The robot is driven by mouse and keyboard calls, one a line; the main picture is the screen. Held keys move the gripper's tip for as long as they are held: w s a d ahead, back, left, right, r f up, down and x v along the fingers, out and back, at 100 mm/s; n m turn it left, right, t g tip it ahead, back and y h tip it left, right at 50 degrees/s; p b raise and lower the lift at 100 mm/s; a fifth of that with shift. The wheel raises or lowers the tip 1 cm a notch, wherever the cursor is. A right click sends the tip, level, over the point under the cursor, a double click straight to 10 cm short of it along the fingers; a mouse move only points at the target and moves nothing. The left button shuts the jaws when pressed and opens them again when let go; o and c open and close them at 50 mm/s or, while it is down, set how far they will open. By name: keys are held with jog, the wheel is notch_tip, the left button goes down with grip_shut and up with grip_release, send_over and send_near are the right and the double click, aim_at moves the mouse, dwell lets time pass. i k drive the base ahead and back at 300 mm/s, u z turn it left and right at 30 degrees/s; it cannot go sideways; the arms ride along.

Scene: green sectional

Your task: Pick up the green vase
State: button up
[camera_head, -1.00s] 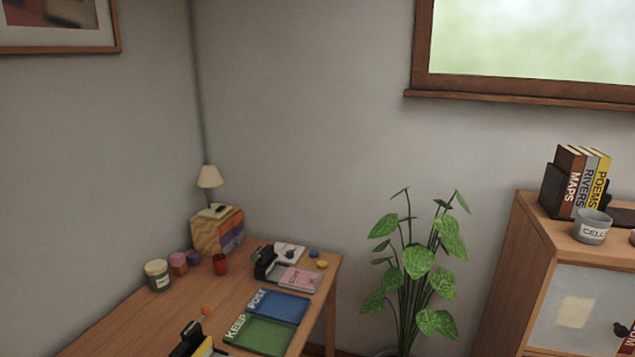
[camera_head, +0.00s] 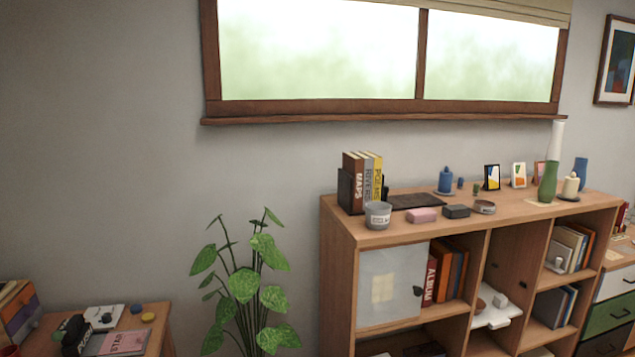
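A green vase (camera_head: 547,182) stands upright on top of the wooden shelf unit (camera_head: 450,225), toward its right end. It is slim, with a narrow neck. A tall white vase (camera_head: 557,145) rises just behind it, and a blue vase (camera_head: 580,172) stands to its right. A cream candle-like item (camera_head: 570,186) on a dark dish is close on its right. My gripper is not in view.
On the shelf top are books (camera_head: 361,178), a grey pot (camera_head: 378,214), a pink box (camera_head: 422,215), a dark box (camera_head: 456,211) and a blue jar (camera_head: 445,180). A leafy plant (camera_head: 243,285) stands left of the unit, beside a desk (camera_head: 155,325).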

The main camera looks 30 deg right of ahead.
aim_at(546, 192)
jog(key=u, duration=0.6)
jog(key=k, duration=0.15)
jog(key=z, duration=2.85)
jog(key=i, duration=0.6)
jog(key=z, duration=0.15)
jog(key=k, duration=0.6)
